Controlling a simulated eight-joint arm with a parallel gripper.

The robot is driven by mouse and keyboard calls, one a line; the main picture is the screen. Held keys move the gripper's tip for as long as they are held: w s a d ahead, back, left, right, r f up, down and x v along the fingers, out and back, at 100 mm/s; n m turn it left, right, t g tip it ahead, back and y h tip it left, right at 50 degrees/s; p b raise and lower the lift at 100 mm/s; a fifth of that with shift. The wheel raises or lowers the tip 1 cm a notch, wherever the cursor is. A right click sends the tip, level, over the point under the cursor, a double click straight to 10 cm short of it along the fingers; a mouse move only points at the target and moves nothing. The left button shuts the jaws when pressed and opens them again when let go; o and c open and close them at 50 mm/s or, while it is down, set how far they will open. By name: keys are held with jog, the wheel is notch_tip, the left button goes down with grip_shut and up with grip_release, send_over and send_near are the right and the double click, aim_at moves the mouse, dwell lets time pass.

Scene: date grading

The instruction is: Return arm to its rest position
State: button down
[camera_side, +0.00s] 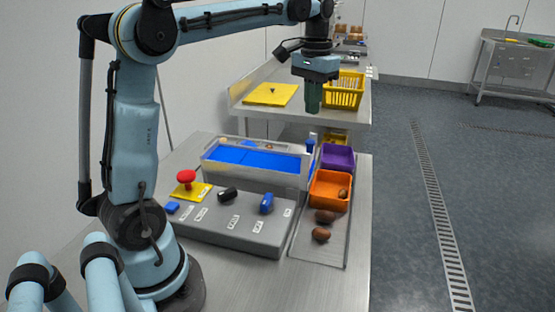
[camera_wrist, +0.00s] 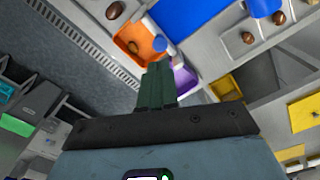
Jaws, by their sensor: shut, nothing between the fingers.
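My gripper (camera_side: 313,98) hangs from the raised, outstretched arm, pointing down above the far end of the work area in the side view. Its green fingers are closed together with nothing between them; they also show at the middle of the wrist view (camera_wrist: 158,80). The gripper is apart from the bins and the blue-surfaced conveyor (camera_side: 255,158). An orange bin (camera_side: 330,198) holds a brown date (camera_side: 343,193). A purple bin (camera_side: 338,155) stands behind it. Two brown dates, one nearer (camera_side: 320,234) and one farther (camera_side: 325,216), lie on the metal tray in front of the orange bin.
A grey control panel (camera_side: 225,237) with a red button (camera_side: 186,177) and knobs stands in front of the conveyor. A yellow basket (camera_side: 344,90) and yellow mat (camera_side: 270,94) are on the back table. Open floor (camera_side: 400,230) lies to the right.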

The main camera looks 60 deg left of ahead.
jog(key=shift+r, duration=0.1)
jog(key=s+d+f+m+t, duration=0.3)
jog(key=s+d+f+t, duration=0.4)
jog(key=s+d+f, duration=0.2)
jog(key=s+d, duration=0.2)
jog(key=d, duration=0.2)
jog(key=shift+s+f, duration=0.35)
jog(key=shift+f, duration=0.05)
jog(key=shift+d, duration=0.1)
dwell(0.5)
